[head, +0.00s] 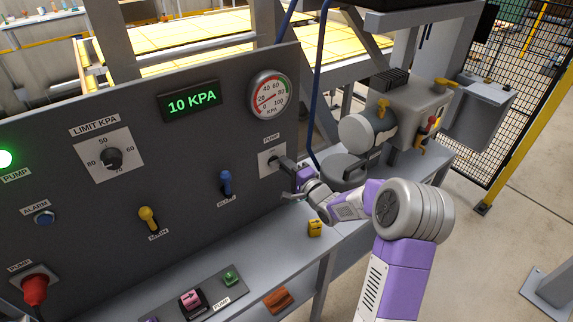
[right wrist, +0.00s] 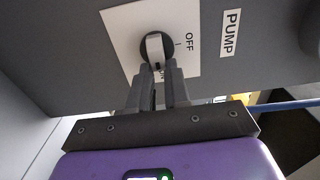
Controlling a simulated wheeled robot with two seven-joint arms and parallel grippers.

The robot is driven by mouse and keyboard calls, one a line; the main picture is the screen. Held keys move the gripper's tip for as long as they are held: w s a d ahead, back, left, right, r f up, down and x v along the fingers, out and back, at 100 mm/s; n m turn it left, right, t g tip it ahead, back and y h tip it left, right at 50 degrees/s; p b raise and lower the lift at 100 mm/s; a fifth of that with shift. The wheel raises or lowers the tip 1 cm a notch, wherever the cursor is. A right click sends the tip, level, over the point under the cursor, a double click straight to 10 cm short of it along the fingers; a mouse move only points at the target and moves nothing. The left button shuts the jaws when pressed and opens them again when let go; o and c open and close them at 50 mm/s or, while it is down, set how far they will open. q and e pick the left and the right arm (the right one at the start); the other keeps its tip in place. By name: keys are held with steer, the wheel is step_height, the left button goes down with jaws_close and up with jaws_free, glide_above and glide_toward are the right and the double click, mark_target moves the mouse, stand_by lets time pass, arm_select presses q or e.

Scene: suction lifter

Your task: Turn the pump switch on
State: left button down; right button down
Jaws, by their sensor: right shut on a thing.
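The pump switch (head: 271,160) is a dark round knob on a white plate at the right end of the grey panel, under a PUMP label. In the right wrist view the pump switch (right wrist: 154,45) shows close up, with a pale handle bar and an OFF mark beside it. My right gripper (head: 284,165) reaches it from the right. In the right wrist view my right gripper (right wrist: 158,72) has its fingers on both sides of the handle, shut on it. The fingers hide part of the knob. My left gripper is not in view.
A lit green PUMP lamp (head: 5,159), a 10 KPA display (head: 191,103) and a round gauge (head: 268,95) are on the panel. A red knob (head: 35,289) is at lower left.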

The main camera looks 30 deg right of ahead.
stand_by(0.4)
steer(key=c, duration=1.1)
jaws_free()
steer(key=shift+a, duration=0.1)
steer(key=s, duration=0.7)
steer(key=shift+s+d+p, duration=0.3)
steer(key=shift+d+p, duration=0.05)
steer(key=shift+f, duration=0.1)
